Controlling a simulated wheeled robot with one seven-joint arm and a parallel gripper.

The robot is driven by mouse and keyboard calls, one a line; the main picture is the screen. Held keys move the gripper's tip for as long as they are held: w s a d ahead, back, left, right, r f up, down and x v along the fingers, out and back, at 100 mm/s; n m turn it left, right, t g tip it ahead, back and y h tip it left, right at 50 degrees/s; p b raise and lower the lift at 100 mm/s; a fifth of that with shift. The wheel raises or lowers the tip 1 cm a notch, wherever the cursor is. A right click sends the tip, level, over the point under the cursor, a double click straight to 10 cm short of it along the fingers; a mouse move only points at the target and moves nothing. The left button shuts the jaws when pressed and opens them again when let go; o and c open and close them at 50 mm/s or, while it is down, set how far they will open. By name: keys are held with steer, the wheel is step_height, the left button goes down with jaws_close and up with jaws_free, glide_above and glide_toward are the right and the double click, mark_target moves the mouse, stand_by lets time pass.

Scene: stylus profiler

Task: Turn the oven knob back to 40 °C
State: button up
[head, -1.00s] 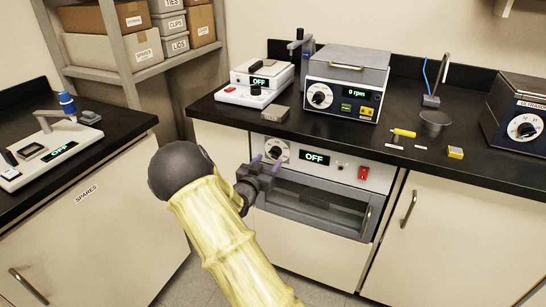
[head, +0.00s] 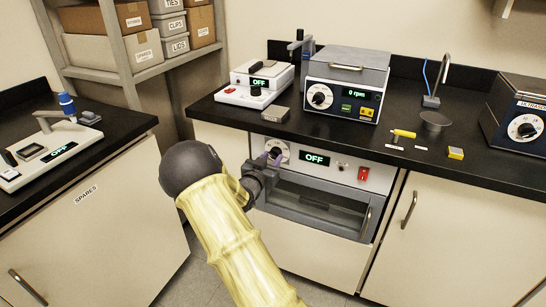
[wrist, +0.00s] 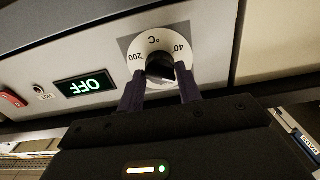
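The oven knob (head: 280,151) is a white dial with a dark centre grip, at the left of the built-in oven's front panel (head: 345,170). In the wrist view the knob (wrist: 161,64) shows the marks 200, °C and 40, seen upside down. My gripper (head: 273,159) is at the knob and partly covers it in the head view. In the wrist view the two purple fingers of my gripper (wrist: 161,76) are spread, one on each side of the dark grip. I cannot tell whether they touch it. The oven display (head: 314,159) reads OFF.
A red switch (head: 363,174) sits at the right of the oven panel. The oven's handle and window (head: 315,208) lie below. Above, the black counter (head: 400,150) overhangs the panel and carries a centrifuge-like box (head: 345,85) reading 0 rpm and a small hotplate-like unit (head: 262,82).

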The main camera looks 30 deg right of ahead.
steer(key=shift+c, duration=1.3)
steer(key=shift+r+n+p, duration=0.3)
steer(key=shift+n+p, duration=0.5)
steer(key=shift+p, duration=0.4)
steer(key=shift+n+p, duration=1.05)
steer(key=shift+n, duration=0.05)
steer(key=shift+f+n+p, duration=0.1)
steer(key=shift+n+p, duration=0.75)
steer(key=shift+n, duration=0.15)
steer(key=shift+f, duration=0.2)
